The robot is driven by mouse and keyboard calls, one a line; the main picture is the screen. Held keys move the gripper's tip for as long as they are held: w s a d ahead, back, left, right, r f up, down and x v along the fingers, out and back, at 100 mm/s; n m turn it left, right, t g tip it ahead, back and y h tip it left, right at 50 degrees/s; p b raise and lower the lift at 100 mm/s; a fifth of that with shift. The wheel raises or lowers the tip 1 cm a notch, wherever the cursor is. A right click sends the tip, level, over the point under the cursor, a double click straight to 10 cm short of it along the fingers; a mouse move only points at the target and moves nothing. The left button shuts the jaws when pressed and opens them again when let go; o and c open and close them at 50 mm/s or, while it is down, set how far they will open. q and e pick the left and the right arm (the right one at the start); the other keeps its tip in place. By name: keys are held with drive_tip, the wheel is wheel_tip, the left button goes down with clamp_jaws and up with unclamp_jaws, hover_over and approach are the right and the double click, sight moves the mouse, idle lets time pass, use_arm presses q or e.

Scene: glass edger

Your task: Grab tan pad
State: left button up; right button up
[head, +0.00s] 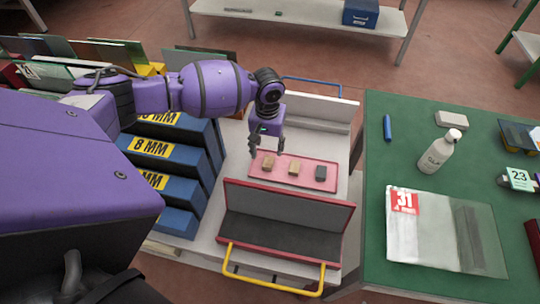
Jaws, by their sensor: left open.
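A pink tray (280,177) lies on the pale bench with three small pads in a row. The left pad (268,161) is tan, the middle pad (294,168) is a similar light tan-brown, and the right pad (320,172) is dark grey. My left gripper (267,153) points down, open and empty, over the tray's left end. Its fingertips are close to the left pad; I cannot tell whether they touch it. My right gripper is out of view.
An open red-edged case (284,222) with a yellow handle stands in front of the tray. Blue racks labelled 8 MM (165,152) stand to the left. On the right, a green table (378,210) holds a white bottle (440,152) and a bagged sheet (445,232).

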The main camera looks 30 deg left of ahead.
sight(268, 161)
use_arm(q)
drive_tip(key=shift+s+f, duration=0.2)
drive_tip(key=shift+f, duration=1)
drive_tip(key=f, duration=0.4)
drive_tip(key=shift+w+f+b, duration=0.25)
drive_tip(key=shift+f+b, duration=0.05)
drive_tip(key=shift+f, duration=0.1)
drive_tip(key=c, duration=0.8)
